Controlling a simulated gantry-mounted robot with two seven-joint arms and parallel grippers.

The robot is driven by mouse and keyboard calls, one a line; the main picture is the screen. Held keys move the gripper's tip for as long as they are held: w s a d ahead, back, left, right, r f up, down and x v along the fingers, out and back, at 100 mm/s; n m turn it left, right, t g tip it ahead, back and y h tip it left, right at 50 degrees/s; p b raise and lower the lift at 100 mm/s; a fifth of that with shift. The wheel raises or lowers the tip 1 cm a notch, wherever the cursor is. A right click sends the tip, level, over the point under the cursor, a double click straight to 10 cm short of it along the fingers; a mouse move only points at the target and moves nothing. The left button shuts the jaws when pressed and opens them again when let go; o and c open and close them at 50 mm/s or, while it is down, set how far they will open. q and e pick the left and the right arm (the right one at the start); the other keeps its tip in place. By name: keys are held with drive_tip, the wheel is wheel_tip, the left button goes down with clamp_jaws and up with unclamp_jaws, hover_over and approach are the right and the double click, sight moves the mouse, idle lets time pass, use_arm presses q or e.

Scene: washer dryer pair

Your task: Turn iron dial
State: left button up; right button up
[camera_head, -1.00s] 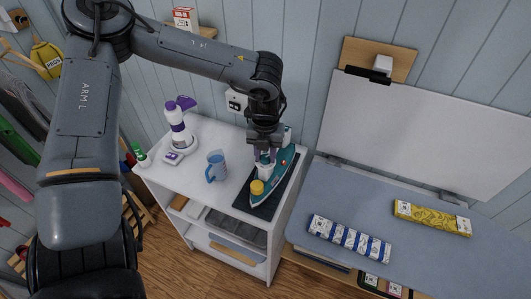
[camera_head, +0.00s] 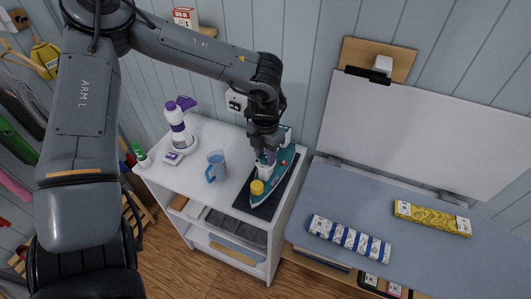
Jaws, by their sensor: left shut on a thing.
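A teal and white iron (camera_head: 284,180) with a yellow cap at its near end lies on a dark mat (camera_head: 247,203) at the right side of the white shelf unit. My left gripper (camera_head: 266,160) reaches down over the iron from above. Its fingers are shut at the iron's upper part, around where the dial would be. The dial itself is hidden by the fingers and too small to make out. My right gripper is not in view.
A blue measuring jug (camera_head: 216,167) stands left of the iron. A white and purple spray bottle (camera_head: 177,127) stands farther left. To the right is a blue-grey board (camera_head: 375,205) with folded blue-striped and yellow cloths. A wall outlet is behind.

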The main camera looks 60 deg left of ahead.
sight(265, 157)
use_arm(q)
drive_tip(key=o, duration=1)
drive_tip(key=shift+o, duration=0.2)
drive_tip(key=shift+r, duration=0.55)
wheel_tip(265, 157, up, 10)
drive_tip(key=p, duration=0.1)
